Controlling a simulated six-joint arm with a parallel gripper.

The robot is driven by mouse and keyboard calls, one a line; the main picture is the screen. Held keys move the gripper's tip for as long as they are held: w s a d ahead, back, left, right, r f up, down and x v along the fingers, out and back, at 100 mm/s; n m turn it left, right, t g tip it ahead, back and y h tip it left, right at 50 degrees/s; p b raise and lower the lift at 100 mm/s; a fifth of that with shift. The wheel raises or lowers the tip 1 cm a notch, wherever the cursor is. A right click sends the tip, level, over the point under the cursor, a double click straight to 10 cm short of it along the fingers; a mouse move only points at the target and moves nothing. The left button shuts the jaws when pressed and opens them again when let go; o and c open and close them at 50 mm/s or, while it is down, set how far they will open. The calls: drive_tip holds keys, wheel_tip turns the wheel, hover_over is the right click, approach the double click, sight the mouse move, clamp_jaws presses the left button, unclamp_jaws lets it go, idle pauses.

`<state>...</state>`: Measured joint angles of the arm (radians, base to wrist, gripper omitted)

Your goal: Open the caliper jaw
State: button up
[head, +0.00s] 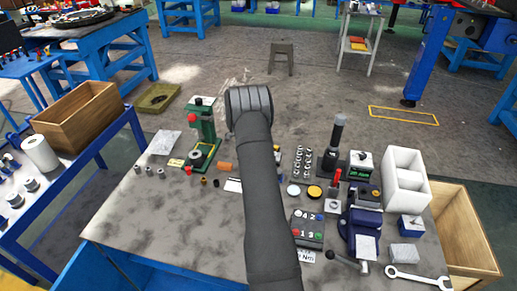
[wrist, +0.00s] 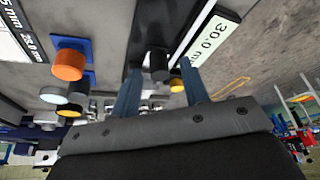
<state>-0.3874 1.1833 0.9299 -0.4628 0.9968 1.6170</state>
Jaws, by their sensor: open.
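In the wrist view my gripper (wrist: 161,70) is open, with its two blue fingers apart. A dark upright knob (wrist: 159,62) shows in the gap between the fingertips. I cannot tell whether they touch it. It stands by a dark strip with a pale edge (wrist: 194,36), possibly the caliper, beside a white "30.0 mm" label (wrist: 213,40). The caliper's jaw opening is not clear. In the head view my dark arm crosses the middle of the bench and hides my fingers and what lies under them.
An orange knob (wrist: 68,63) and pale round parts stand left in the wrist view. On the bench (head: 130,215) are a green press (head: 205,140), a blue vise (head: 362,222), a white bin (head: 405,175) and a wrench (head: 418,279). The bench's left front is clear.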

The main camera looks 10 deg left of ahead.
drive_tip(key=shift+d+f, duration=0.1)
drive_tip(key=shift+f, duration=0.1)
drive_tip(key=shift+c, duration=0.2)
clamp_jaws()
drive_tip(key=shift+a, duration=1.4)
drive_tip(key=shift+o, duration=0.2)
unclamp_jaws()
drive_tip(key=v, duration=0.7)
drive_tip(key=shift+r, duration=0.25)
